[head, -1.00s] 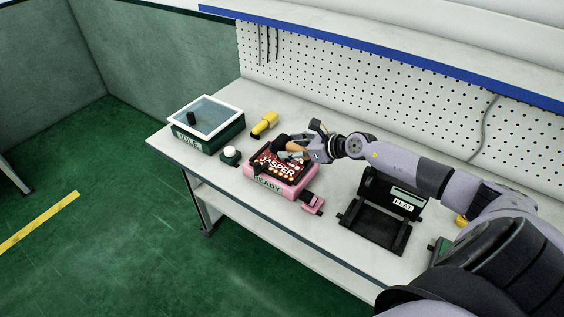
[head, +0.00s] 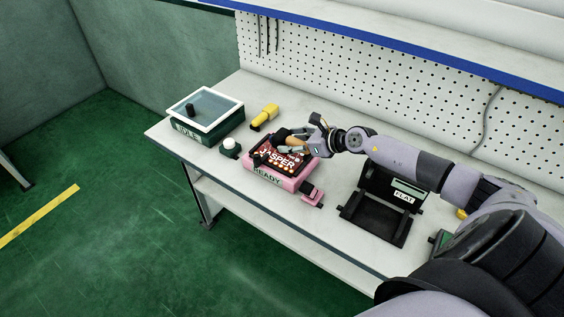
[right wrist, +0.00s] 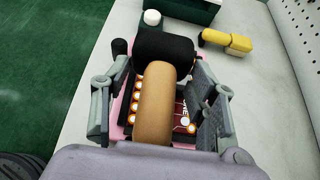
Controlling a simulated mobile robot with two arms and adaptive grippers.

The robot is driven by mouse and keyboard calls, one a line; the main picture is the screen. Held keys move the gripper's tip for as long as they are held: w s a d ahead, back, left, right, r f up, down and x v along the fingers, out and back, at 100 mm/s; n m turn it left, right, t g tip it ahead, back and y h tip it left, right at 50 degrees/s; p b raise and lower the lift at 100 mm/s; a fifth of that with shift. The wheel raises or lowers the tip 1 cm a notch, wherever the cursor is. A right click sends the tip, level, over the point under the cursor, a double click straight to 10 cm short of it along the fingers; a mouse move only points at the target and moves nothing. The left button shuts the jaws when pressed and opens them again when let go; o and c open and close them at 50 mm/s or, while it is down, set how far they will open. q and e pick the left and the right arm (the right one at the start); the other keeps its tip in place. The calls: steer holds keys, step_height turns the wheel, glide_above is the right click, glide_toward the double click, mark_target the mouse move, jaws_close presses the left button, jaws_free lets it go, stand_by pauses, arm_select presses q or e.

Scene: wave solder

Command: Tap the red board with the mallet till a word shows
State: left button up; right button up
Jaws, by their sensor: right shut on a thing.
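The red board (head: 284,161) lies in a pink fixture (head: 288,181) with a READY label on its front. Bright letters on the board look like JASPER in the head view, with a row of orange-white dots around them. My right gripper (head: 292,143) is over the board's back edge, shut on the mallet. The mallet's tan handle (right wrist: 157,105) lies between the fingers in the right wrist view, with its black head (right wrist: 165,48) beyond them. The mallet hides part of the board there; I cannot tell whether it touches it. My left gripper is not in view.
A lidded green box (head: 211,125) stands at the bench's left end. A white-topped button (head: 230,144) and a yellow tool (head: 265,116) are near the pink fixture. A black stand (head: 373,219) labelled FLAT is at the right. The pegboard (head: 380,100) closes the back.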

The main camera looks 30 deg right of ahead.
steer(key=shift+f+b, duration=0.4)
steer(key=shift+f, duration=0.4)
step_height(320, 180, down, 5)
steer(key=b, duration=0.4)
steer(key=shift+r, duration=0.2)
steer(key=shift+r+p, duration=0.65)
steer(key=shift+r, duration=0.2)
step_height(320, 180, up, 6)
steer(key=p, duration=0.5)
steer(key=shift+f, duration=0.25)
steer(key=shift+r+p, duration=0.15)
steer(key=shift+p, duration=0.15)
steer(key=shift+r, duration=0.1)
step_height(320, 180, up, 5)
steer(key=p, duration=0.5)
glide_above(292, 167)
steer(key=shift+w, duration=0.1)
